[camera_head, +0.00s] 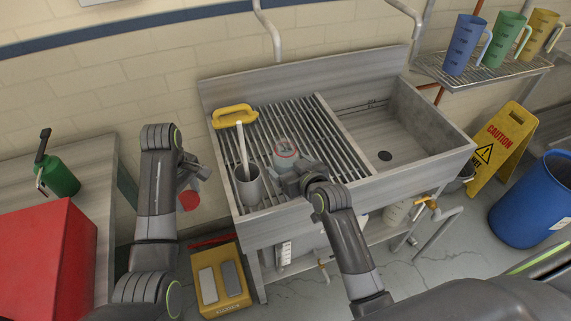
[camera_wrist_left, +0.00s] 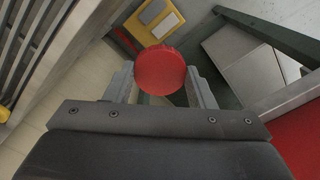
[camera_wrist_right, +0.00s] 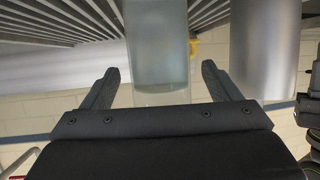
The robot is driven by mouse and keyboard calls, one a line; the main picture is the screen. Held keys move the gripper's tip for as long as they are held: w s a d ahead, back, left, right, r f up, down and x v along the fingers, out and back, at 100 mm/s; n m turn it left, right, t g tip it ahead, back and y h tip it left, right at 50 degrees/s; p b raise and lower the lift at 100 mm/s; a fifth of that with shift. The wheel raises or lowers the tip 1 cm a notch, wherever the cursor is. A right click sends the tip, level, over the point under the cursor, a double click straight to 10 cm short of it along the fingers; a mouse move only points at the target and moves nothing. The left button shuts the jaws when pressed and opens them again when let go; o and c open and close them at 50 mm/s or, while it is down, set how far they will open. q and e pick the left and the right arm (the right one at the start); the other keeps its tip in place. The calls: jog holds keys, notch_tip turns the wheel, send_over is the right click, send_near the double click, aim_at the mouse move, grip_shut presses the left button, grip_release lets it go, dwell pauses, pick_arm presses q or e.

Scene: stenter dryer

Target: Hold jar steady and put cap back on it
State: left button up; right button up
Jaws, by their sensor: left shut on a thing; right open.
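The jar (camera_head: 285,157) is a pale, see-through cylinder with a reddish rim. It stands on the slatted rack of the sink. My right gripper (camera_head: 308,178) is at the jar's near side and open; in the right wrist view the jar (camera_wrist_right: 157,45) lies between the two spread fingers (camera_wrist_right: 160,85), with gaps on both sides. The cap (camera_wrist_left: 158,70) is a round red disc. My left gripper (camera_wrist_left: 160,85) is shut on it, and the cap (camera_head: 190,200) hangs left of the sink, away from the jar, over the floor.
A grey cylindrical container (camera_head: 248,186) with a white-handled tool stands left of the jar. The sink basin (camera_head: 400,135) is empty at right. A red box (camera_head: 45,255) and green bottle (camera_head: 60,178) occupy the left counter.

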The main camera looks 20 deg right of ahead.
pick_arm(q)
jog(key=shift+r, duration=0.3)
pick_arm(e)
jog(key=shift+x, duration=1.3)
jog(key=shift+s, duration=0.1)
jog(key=shift+r, duration=0.1)
jog(key=c, duration=1.4)
pick_arm(q)
jog(key=shift+f+b, duration=0.35)
jog(key=shift+f, duration=0.15)
pick_arm(e)
notch_tip(320, 180, up, 10)
jog(key=o, duration=0.6)
jog(key=c, duration=0.8)
jog(key=shift+r, duration=0.1)
